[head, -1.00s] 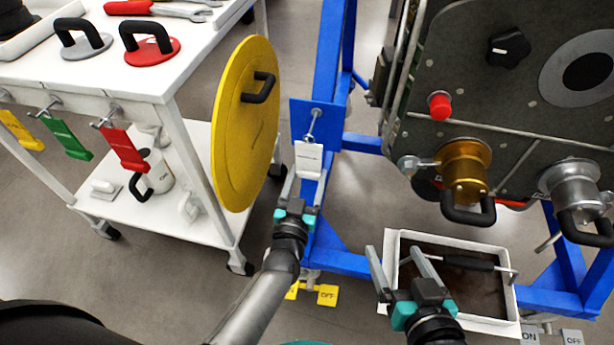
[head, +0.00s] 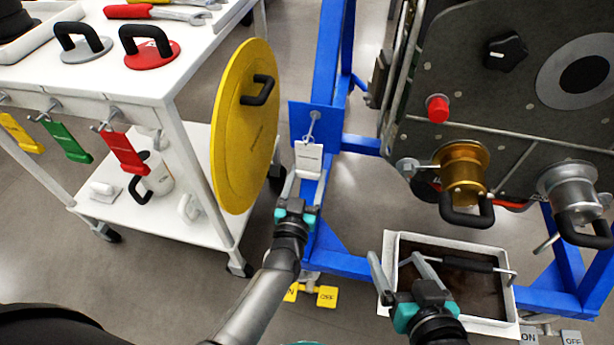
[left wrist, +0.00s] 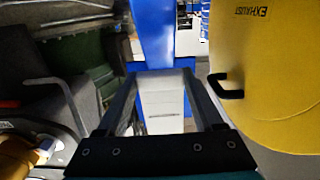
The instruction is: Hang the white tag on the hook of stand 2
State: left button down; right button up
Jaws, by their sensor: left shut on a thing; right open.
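The white tag (head: 309,160) is upright just below the metal hook (head: 312,124) on the blue plate of the blue stand (head: 325,111). The tag's top loop is close to the hook's lower end; I cannot tell whether it is around the hook. My left gripper (head: 307,184) is shut on the lower part of the tag. In the left wrist view the tag (left wrist: 163,108) is between the two fingers, and the hook is not clear. My right gripper (head: 396,256) is open and empty, in front of a white-rimmed tray. No stand number is readable.
A yellow disc (head: 232,140) with a black handle stands close to the left of the tag. A white cart (head: 150,85) has red, green and yellow tags on its hooks. The dark turbine panel (head: 470,90) and the tray (head: 389,270) are at right.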

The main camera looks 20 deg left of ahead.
pick_arm(q)
jog(key=shift+w, duration=0.15)
grip_release()
dwell(0.4)
jog(key=shift+s+p, duration=0.55)
jog(key=shift+s, duration=0.5)
jog(key=s+p, duration=0.2)
jog(key=s, duration=0.3)
jog(key=shift+d, duration=0.15)
